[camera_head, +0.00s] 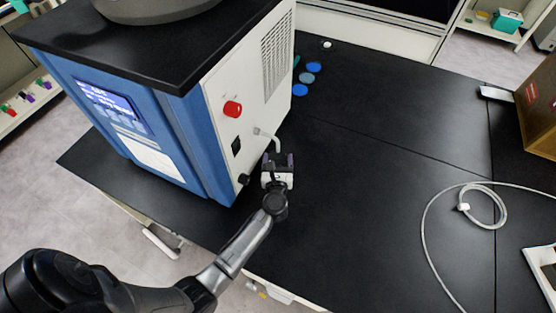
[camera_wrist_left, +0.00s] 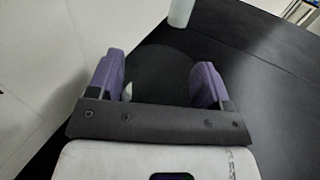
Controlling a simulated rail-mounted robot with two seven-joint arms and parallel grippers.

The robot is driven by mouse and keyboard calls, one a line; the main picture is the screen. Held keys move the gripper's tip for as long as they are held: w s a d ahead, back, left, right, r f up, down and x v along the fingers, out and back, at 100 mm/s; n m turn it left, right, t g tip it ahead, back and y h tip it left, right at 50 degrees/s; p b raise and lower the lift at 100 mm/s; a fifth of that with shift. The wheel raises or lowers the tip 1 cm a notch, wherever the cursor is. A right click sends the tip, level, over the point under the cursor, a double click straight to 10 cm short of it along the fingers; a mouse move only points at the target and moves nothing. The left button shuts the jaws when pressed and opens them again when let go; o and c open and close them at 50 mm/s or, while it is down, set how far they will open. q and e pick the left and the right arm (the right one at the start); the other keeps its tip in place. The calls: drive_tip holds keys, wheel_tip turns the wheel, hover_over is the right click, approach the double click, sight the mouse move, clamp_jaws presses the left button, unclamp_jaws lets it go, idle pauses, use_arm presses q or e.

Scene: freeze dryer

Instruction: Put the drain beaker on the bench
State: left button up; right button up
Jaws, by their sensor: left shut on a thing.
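My left gripper (camera_head: 278,160) is low over the black bench, just right of the freeze dryer's white side panel and by the drain tube (camera_head: 267,136). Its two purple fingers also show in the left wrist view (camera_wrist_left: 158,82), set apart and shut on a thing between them. That thing, by its place under the tube the drain beaker, is hardly visible; no clear outline shows. A small pale spot shows beside the left finger in the wrist view. The right gripper is not in view.
The freeze dryer (camera_head: 235,115) has a red knob (camera_head: 233,109) on its side. Blue round caps (camera_head: 301,90) lie behind at its right. A coiled grey hose (camera_head: 425,225) lies at the right. The middle of the bench (camera_head: 360,190) is clear.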

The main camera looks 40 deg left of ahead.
use_arm(q)
drive_tip(key=shift+f, duration=0.2)
drive_tip(key=o, duration=1)
drive_tip(key=shift+o, duration=0.2)
drive_tip(key=shift+r, duration=0.15)
